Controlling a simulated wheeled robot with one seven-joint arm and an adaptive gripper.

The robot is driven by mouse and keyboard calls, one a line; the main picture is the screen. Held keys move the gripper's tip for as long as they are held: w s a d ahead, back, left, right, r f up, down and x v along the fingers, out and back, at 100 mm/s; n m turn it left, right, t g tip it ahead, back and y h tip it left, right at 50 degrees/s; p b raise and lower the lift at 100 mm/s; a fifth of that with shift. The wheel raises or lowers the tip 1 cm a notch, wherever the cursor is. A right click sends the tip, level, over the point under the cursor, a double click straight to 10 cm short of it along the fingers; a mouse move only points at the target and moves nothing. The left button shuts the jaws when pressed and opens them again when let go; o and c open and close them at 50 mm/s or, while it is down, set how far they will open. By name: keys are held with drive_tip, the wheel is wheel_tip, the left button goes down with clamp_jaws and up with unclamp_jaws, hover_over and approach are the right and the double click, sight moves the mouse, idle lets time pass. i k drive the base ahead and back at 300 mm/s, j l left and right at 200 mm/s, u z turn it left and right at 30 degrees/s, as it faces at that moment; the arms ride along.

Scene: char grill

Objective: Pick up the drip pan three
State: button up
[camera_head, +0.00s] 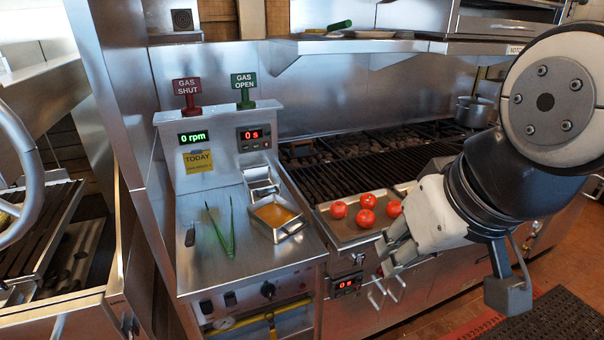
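No pan carries a readable label, so I cannot tell which part is drip pan three. Pale handles (376,297) stick out low on the grill's steel front, just below my gripper. What they belong to is too small to tell. My gripper (383,259) is pale grey, in front of the grill and near the tomato tray's front right corner. Its fingers look apart with nothing between them. It is clear of the handles in the picture, but the depth between them is unclear. My arm hides part of the grill front to the right.
A tray (345,231) with red tomatoes (366,201) sits at the grill's front edge. The left counter (206,271) holds a small pan of orange liquid (291,232) and green-handled tongs (219,232). A pot (474,111) stands back right. A dark mat (556,322) lies on the floor.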

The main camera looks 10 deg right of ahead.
sight(259, 182)
drive_tip(key=i+u, duration=0.15)
drive_tip(key=i, duration=0.45)
drive_tip(key=i+l+u, duration=0.15)
drive_tip(key=i, duration=0.45)
